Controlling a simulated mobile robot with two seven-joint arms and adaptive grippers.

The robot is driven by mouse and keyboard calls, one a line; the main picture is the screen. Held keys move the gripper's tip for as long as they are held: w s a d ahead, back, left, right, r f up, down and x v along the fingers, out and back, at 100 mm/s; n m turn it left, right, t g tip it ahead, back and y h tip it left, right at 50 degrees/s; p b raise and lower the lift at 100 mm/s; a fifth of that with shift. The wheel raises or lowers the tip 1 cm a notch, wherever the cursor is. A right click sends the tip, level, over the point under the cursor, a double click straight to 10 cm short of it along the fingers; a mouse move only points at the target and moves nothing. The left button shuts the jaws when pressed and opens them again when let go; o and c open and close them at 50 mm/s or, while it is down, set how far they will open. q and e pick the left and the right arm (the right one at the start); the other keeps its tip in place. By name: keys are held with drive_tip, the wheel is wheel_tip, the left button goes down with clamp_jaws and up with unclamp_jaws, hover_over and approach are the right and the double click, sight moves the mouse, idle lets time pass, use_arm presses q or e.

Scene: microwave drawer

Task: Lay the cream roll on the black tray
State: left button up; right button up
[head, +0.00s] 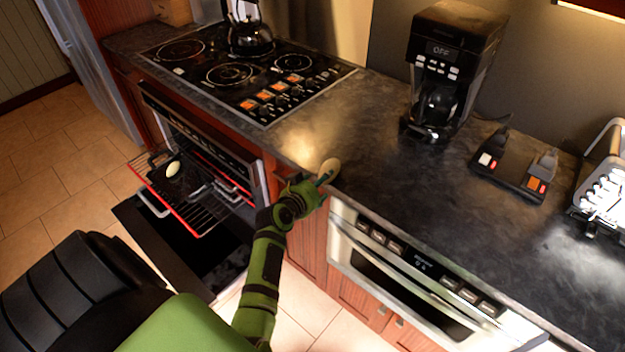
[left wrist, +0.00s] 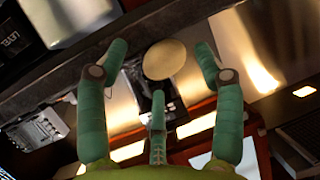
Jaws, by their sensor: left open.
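A round cream roll (head: 328,170) is at the front edge of the dark counter (head: 385,165), just beyond the fingertips of my left gripper (head: 318,185). In the left wrist view the roll (left wrist: 164,59) shows between the spread fingers of the left gripper (left wrist: 160,62), with clear gaps to the two outer fingers. Contact with the third finger cannot be told. My right gripper is not in view.
The oven door (head: 190,245) is open below the rack (head: 205,205). A stove top (head: 245,75) with a kettle (head: 248,30) is at the left. A coffee maker (head: 450,65) and a black device with lit buttons (head: 505,165) stand on the counter.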

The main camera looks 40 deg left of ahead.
use_arm(q)
drive_tip(key=shift+r+b+v, duration=0.2)
drive_tip(key=shift+b+v, duration=0.6)
drive_tip(key=shift+v, duration=2.05)
drive_tip(key=shift+w, duration=0.1)
